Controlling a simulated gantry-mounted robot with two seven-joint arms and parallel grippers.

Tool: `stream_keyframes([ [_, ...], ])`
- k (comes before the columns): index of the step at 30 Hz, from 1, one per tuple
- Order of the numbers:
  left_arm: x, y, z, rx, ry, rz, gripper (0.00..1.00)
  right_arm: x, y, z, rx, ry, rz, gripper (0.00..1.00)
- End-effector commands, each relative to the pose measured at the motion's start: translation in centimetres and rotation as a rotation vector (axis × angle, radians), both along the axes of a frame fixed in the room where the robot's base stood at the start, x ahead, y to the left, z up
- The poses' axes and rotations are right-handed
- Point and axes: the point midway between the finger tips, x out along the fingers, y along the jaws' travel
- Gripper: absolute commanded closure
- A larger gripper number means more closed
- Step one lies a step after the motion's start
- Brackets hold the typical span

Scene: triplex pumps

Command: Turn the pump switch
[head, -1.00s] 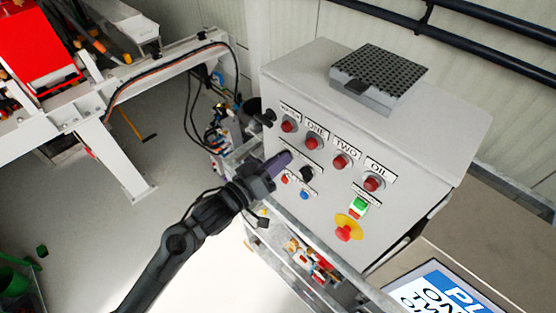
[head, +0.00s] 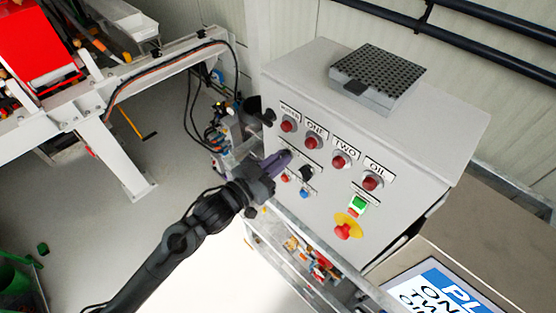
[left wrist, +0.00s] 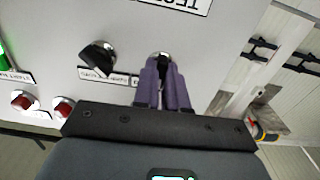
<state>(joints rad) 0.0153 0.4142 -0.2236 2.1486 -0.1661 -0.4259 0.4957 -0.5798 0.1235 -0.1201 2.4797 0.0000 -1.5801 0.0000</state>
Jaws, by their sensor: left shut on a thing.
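A grey control box (head: 300,75) carries a row of red lamps and, below them, switches and buttons. My left gripper (head: 284,158) has purple fingers at the left side of its front face. In the left wrist view the fingers (left wrist: 165,88) are shut around a switch (left wrist: 160,56), which they mostly hide. Only its top edge shows. A second black switch (head: 307,172) stands free to the right in the head view, and it also shows in the left wrist view (left wrist: 98,58). My right gripper is not in view.
A red emergency stop (head: 343,231) on a yellow plate and a green button (head: 357,204) sit lower right on the panel. A metal rail (head: 325,245) runs below the box. A perforated grey block (head: 378,75) lies on top.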

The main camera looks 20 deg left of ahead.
Motion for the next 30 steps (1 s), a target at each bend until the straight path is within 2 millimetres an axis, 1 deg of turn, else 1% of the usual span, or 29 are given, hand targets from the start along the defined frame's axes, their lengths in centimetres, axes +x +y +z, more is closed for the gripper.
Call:
stream_keyframes([
  [14, 0.01, 0.01, 0.0, 0.014, -0.006, 0.0, 1.0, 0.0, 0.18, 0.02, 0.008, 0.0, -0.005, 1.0],
  [15, 0.01, 0.01, 0.0, 0.014, -0.006, 0.0, 0.84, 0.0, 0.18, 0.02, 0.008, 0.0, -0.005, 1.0],
  [19, 0.01, 0.01, 0.0, 0.014, -0.006, 0.0, 0.64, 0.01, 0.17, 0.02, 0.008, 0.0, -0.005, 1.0],
  [20, 0.01, 0.01, 0.0, 0.014, -0.006, 0.0, 0.63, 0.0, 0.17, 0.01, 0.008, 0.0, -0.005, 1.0],
  [30, -0.26, 0.12, -0.05, 0.014, -0.006, 0.0, 0.63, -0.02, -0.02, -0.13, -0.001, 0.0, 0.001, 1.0],
])
